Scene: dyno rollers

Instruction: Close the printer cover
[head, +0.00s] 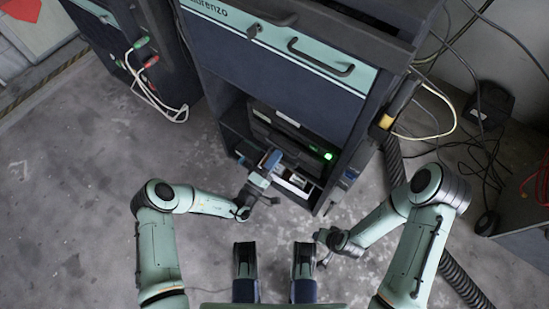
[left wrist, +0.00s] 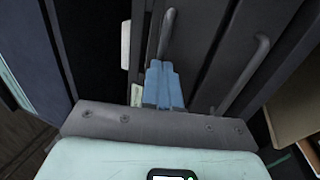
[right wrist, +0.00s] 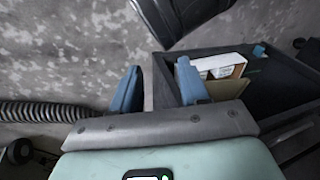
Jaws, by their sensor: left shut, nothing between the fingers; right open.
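The printer appears to be the dark, boxy device (head: 290,133) with a lit green light in the cabinet's open lower bay. I cannot clearly make out its cover or its angle; my left gripper partly hides the front. My left gripper (head: 271,160) is in front of the bay, its blue fingers together and empty. In the left wrist view its fingers (left wrist: 163,82) point at dark panels with two bar handles; contact cannot be told. My right gripper (right wrist: 158,72) is open and empty, low to the right of the left one, near an open compartment.
The dark cabinet (head: 290,75) has a pale green drawer front with a handle above the bay. The open compartment (right wrist: 270,95) holds a white-and-orange carton (right wrist: 222,66). A second cabinet stands left with cables. Cables and a ribbed hose (head: 394,160) lie right. Floor at left is clear.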

